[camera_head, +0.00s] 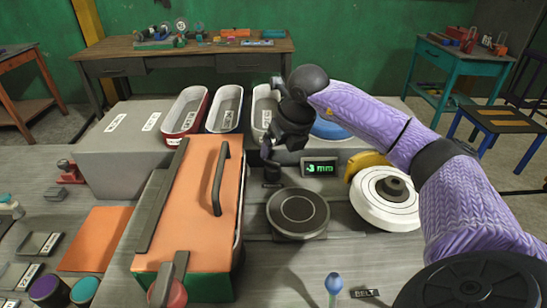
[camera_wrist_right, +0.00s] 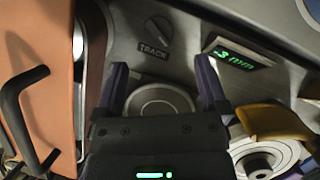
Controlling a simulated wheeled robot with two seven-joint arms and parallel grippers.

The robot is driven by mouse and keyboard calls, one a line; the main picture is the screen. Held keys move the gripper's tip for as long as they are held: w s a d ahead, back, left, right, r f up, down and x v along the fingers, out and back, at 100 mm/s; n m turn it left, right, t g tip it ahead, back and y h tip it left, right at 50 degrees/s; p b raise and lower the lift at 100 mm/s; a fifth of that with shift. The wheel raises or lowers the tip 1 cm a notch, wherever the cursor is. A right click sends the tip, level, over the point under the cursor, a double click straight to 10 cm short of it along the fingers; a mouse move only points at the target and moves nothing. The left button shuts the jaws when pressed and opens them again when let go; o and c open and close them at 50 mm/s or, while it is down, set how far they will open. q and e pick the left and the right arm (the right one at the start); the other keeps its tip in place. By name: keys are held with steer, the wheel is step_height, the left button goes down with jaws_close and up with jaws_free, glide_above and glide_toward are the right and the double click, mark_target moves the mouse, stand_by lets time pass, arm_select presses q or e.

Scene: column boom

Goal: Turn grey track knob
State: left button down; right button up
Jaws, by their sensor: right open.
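The grey track knob (camera_wrist_right: 159,31) sits on the grey panel above the TRACK label (camera_wrist_right: 153,51) in the right wrist view. Its pointer ridge is tilted. My right gripper (camera_wrist_right: 161,78) is open and empty, its two fingers apart, and the knob lies beyond the fingertips. In the head view my right gripper (camera_head: 270,160) points down just left of the green display (camera_head: 320,168), which reads about 3 mm. It hides much of the panel there, and I cannot clearly make out the knob in that view. My left gripper is not in view.
An orange cover (camera_head: 196,200) with a dark handle stands left of the gripper. A round dark disc (camera_head: 298,212) lies in front. A white wheel (camera_head: 386,202) with a yellow guard is at right. Red and blue-rimmed trays (camera_head: 226,107) stand behind.

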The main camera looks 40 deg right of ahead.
mark_target(275, 163)
steer(key=b+x, duration=0.1)
steer(key=x, duration=0.6)
steer(key=shift+f, duration=0.4)
steer(key=shift+c, duration=0.2)
jaws_close()
